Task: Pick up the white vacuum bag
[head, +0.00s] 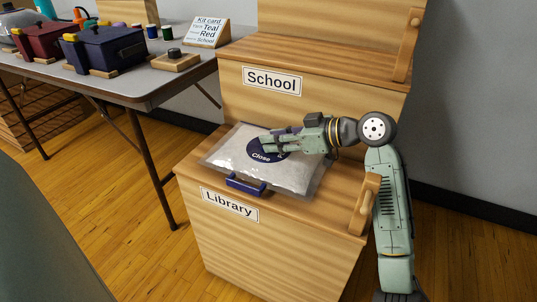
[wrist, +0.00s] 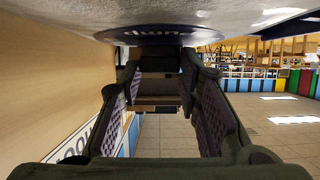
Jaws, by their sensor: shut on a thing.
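The white vacuum bag (head: 285,173) lies over the top of the wooden box labelled Library (head: 280,240). It is a flat, clear-edged bag with a dark blue round label reading "Close" and more text hidden by my fingers. My gripper (head: 268,143) comes in from the right over the bag's label and is shut on the bag. In the wrist view the bag's pale surface (wrist: 210,12) and blue label fill the top, close to my gripper (wrist: 160,70). The exact grip point is hidden.
A blue handle (head: 245,185) is at the bag's front edge. The taller box labelled School (head: 315,105) stands behind. Wooden handles jut from both boxes' right sides.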

